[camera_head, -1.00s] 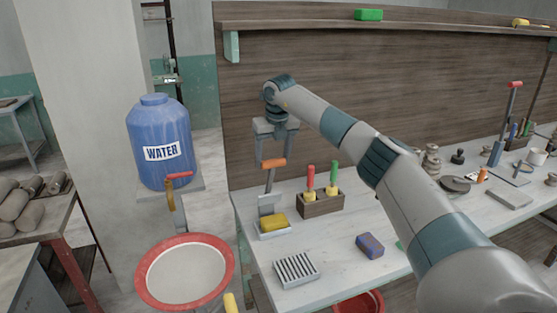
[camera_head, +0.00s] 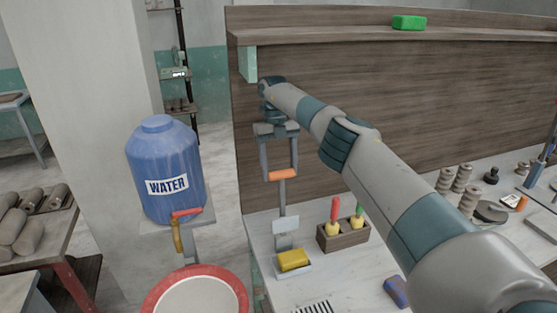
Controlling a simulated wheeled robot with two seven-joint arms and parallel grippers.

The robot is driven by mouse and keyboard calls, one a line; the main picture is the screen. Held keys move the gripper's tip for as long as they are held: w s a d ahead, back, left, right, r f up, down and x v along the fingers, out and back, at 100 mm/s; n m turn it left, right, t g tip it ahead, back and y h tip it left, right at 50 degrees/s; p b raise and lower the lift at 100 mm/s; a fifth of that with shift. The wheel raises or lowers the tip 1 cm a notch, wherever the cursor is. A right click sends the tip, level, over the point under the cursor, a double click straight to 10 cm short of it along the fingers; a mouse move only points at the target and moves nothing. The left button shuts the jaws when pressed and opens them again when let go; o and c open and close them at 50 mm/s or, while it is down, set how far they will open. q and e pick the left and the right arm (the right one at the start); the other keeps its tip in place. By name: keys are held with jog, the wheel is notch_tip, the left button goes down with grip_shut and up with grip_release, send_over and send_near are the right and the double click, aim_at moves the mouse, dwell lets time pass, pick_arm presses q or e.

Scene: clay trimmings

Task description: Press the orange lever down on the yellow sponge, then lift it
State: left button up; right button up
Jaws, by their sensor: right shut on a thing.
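The orange lever (camera_head: 282,174) is an orange grip on a grey metal arm that stands nearly upright at the bench's left end. The yellow sponge (camera_head: 293,260) lies in a small pale tray at its foot, with the lever raised above it. My right gripper (camera_head: 279,173) points down from above and is shut on the orange grip, one finger at each end of it. My left gripper is not in view.
A wooden block (camera_head: 343,240) with red and green handled tools stands right of the sponge. A blue-purple sponge (camera_head: 396,291) lies nearer the front. A blue water barrel (camera_head: 166,170) and red-rimmed basin (camera_head: 198,298) are at left. A wooden back panel (camera_head: 400,95) rises behind.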

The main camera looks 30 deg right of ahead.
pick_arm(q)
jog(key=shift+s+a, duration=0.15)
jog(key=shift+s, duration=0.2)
